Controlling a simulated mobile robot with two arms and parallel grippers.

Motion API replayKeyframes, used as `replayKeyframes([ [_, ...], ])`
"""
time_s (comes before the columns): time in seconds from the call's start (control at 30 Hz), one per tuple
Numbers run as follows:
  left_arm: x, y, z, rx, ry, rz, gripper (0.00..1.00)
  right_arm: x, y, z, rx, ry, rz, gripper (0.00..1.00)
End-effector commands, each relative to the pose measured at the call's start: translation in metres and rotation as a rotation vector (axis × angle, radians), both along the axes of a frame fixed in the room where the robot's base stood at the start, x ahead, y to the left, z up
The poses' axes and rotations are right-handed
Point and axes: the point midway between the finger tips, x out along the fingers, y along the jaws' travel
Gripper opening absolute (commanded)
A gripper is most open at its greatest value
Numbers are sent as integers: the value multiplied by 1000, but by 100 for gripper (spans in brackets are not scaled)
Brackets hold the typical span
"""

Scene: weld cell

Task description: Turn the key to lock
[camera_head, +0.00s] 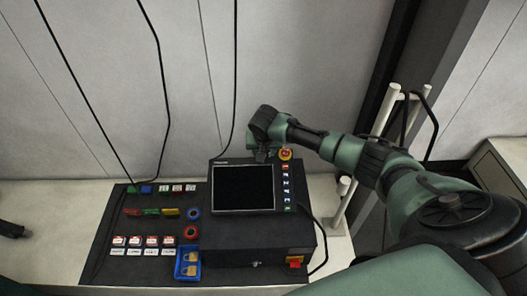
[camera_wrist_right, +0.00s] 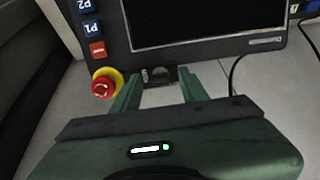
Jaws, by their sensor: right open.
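A black control box (camera_head: 258,238) with a dark screen (camera_head: 243,188) stands on the bench. My right gripper (camera_head: 262,154) is at the screen's upper right edge. In the right wrist view the right gripper (camera_wrist_right: 159,74) is open, with its two green fingers apart and pointing at the panel edge. A small dark fitting (camera_wrist_right: 158,75) on that edge shows between the fingertips. I cannot tell whether it is the key, or whether a finger touches it. A small silver spot (camera_head: 257,264) on the box front is too small to identify.
A red emergency stop button (camera_wrist_right: 103,84) on a yellow collar is close beside the left finger in the wrist view. A blue tray (camera_head: 188,278) and several tags lie left. A white rail (camera_head: 352,195) stands right.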

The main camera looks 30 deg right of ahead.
Motion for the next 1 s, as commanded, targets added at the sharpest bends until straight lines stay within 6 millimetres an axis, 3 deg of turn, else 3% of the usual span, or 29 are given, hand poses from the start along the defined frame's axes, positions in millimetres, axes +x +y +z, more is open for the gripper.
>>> replayKeyframes([
  [0.2, 0, 0, 0, 0, 0, 1, 31, 0, 0, 0, 0, 0, 1, 41],
  [0.33, 0, 0, 0, 0, 0, 1, 31, 0, 0, 0, 0, 0, 1, 5],
  [0.37, 0, 0, 0, 1, 0, 1, 31, 0, 0, 0, 0, 0, 1, 0],
  [0.67, 1, 1, 4, 0, -1, 3, 31, 0, 0, 1, -7, 6, 17, 0],
  [1.0, 1, 1, 27, 0, -2, 3, 31, 0, 2, 4, -75, 51, 178, 0],
])
